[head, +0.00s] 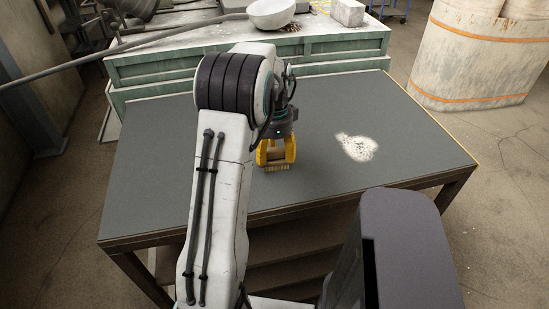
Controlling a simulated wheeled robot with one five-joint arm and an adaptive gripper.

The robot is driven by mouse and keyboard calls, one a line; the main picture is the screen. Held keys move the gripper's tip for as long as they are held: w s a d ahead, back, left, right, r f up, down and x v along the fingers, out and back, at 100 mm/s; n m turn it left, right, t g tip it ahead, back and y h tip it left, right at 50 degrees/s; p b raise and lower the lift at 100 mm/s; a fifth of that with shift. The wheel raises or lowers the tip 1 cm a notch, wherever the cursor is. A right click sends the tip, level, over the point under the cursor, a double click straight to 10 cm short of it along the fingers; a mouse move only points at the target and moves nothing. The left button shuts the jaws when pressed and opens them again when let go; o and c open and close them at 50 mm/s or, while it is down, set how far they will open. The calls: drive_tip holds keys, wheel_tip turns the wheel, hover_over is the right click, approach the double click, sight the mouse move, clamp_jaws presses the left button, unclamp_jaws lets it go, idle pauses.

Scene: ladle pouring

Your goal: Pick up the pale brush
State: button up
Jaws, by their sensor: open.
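My gripper (276,158), with yellow fingers, points down over the dark grey tabletop, left of a white powder patch. It is open. The rest of the brush is hidden behind my fingers and arm. I cannot tell whether the fingers touch it.
The grey table (150,190) is mostly bare, with white powder (356,148) to the right. Behind it stands a green bench (340,45) with a long-handled ladle (271,14) and a pale block (347,12). A large pale container (480,55) stands at the back right.

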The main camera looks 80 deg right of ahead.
drive_tip(key=shift+f, duration=0.3)
drive_tip(key=shift+c, duration=0.3)
clamp_jaws()
